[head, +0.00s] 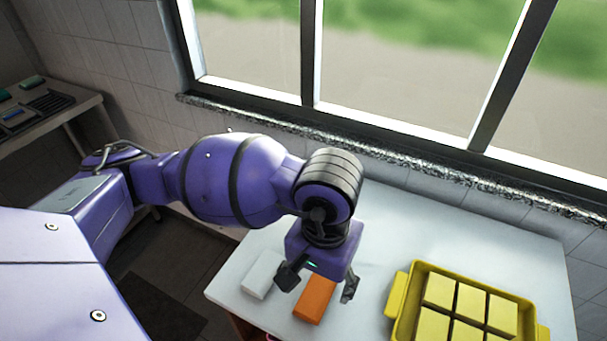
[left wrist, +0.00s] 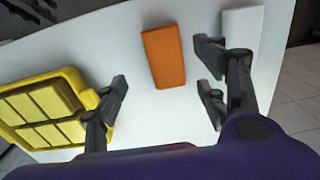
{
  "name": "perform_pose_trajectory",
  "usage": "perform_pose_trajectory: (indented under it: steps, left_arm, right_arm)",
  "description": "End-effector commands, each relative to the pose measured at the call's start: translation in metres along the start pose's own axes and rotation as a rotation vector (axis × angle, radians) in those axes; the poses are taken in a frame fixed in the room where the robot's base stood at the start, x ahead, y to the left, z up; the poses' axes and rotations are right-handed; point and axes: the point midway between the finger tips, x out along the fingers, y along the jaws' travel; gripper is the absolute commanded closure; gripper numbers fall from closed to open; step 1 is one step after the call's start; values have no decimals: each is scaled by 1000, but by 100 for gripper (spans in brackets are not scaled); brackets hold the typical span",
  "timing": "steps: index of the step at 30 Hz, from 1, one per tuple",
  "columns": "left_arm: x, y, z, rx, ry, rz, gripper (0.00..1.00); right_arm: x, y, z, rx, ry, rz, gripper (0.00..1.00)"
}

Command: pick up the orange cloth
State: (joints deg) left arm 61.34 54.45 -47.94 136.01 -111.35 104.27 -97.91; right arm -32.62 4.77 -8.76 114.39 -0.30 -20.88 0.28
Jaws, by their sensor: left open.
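The orange cloth (head: 315,300) is a folded flat block lying on the white table, at the lower middle of the head view. In the left wrist view the orange cloth (left wrist: 164,57) lies between and beyond my open fingers. My left gripper (head: 318,286) is open and empty above the table, with its fingers on either side of the cloth in the head view. It appears above the cloth, not touching it. The left gripper (left wrist: 163,97) also shows in the left wrist view. My right gripper is not in view.
A white folded block (head: 262,274) lies just left of the orange cloth. A yellow tray (head: 398,296) holding several yellow squares stands to the right. The white table (head: 420,225) is bare behind them, up to the tiled wall and window. A side counter (head: 55,125) stands far left.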

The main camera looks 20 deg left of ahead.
Motion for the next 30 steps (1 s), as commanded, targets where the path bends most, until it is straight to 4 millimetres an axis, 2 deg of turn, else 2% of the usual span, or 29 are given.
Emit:
perform_pose_trajectory:
  steps: [4, 12, 21, 23, 30]
  left_arm:
    - [16, -2, 0, -4, -2, 0, 34]
    - [55, -5, -2, -5, -2, 2, 34]
    - [62, -5, -2, -4, -1, 2, 34]
    - [62, -5, -2, -4, -1, 2, 40]
    - [62, -5, -2, -4, -1, 2, 71]
  right_arm:
    - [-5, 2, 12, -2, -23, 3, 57]
    - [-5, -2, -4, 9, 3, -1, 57]
    - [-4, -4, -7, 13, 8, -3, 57]
    - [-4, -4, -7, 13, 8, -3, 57]
    - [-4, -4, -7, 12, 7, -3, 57]
